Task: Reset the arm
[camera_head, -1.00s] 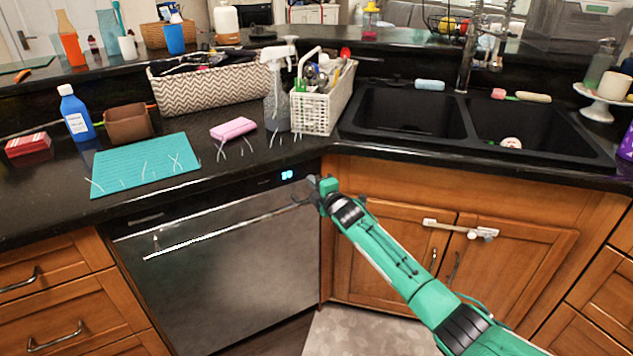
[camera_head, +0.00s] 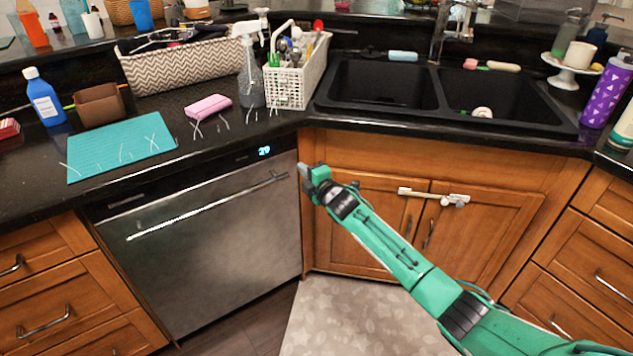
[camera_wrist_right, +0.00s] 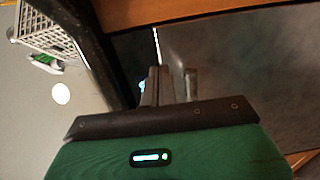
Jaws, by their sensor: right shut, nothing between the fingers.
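My right arm (camera_head: 410,262) comes in from the lower right of the head view. Its gripper (camera_head: 302,172) is shut and empty, in front of the dishwasher's right edge and below the counter edge. In the right wrist view the closed fingers (camera_wrist_right: 160,84) show at the middle, with the dark dishwasher front behind them. I cannot tell from these views how far the fingers are from the dishwasher. My left gripper is not in view.
The dishwasher (camera_head: 205,245) and the wooden sink cabinet (camera_head: 385,230) with a white latch (camera_head: 433,196) are close by. Above, the counter holds a white basket (camera_head: 298,75), a spray bottle (camera_head: 250,70) and a teal mat (camera_head: 110,155). A double sink (camera_head: 390,88) is at the right.

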